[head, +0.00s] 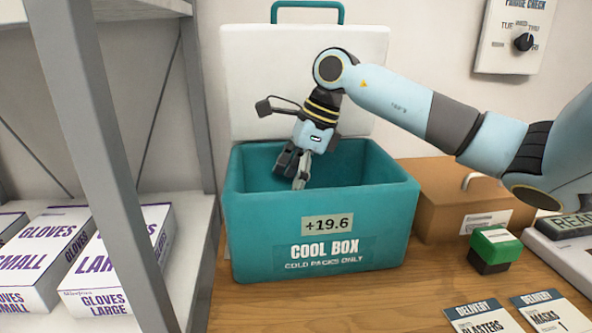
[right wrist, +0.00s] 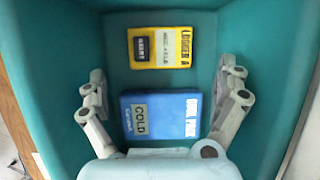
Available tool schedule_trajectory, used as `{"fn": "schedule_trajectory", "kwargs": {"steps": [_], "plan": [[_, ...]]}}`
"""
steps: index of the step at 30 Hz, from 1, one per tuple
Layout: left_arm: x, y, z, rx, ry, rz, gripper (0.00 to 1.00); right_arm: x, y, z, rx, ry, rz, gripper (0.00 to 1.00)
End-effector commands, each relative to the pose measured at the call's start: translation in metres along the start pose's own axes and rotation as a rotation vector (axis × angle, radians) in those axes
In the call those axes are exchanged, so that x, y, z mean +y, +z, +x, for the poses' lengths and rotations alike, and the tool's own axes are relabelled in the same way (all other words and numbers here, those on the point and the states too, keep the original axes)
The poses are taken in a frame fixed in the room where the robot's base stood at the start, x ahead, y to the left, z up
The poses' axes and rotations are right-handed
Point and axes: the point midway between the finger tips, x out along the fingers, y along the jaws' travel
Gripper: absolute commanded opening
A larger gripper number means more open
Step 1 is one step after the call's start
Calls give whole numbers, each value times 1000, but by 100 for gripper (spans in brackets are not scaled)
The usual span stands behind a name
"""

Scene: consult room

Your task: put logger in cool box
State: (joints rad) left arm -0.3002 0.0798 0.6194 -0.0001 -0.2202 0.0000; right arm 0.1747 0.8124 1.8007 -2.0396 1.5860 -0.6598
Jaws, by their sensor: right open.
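The teal cool box (head: 318,225) stands on the wooden counter with its white lid (head: 240,80) raised behind it. Its front display reads +19.6. My right gripper (head: 296,180) reaches down into the box opening. In the right wrist view the right gripper (right wrist: 170,105) is open, its fingers apart and empty. The yellow logger (right wrist: 160,47), labelled LOGGER A, lies on the box floor beyond the fingers. A blue cold pack (right wrist: 161,115) lies on the floor between the fingers in the picture. The box walls hide both from the head view. My left gripper is not in view.
A brown box (head: 450,205) and a green stamp-like block (head: 494,248) stand right of the cool box. Delivery cards (head: 482,317) lie at the front right. Glove boxes (head: 110,262) sit on the left shelf behind a grey post.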

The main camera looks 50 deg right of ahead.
Motion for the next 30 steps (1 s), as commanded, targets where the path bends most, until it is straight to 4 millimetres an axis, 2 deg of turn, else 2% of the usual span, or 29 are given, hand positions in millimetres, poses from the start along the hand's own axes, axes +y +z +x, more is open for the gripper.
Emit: {"fn": "schedule_trajectory", "kwargs": {"steps": [3, 9, 27, 30], "plan": [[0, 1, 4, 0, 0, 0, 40, -1, -2, -22, 4, -4, -1, 100], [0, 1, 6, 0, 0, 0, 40, 0, 0, -41, 0, -1, 1, 100], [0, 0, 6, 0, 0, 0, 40, 0, 0, -43, -1, 0, 1, 100], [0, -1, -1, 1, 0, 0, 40, 0, 3, -50, -2, -1, 1, 100]]}}
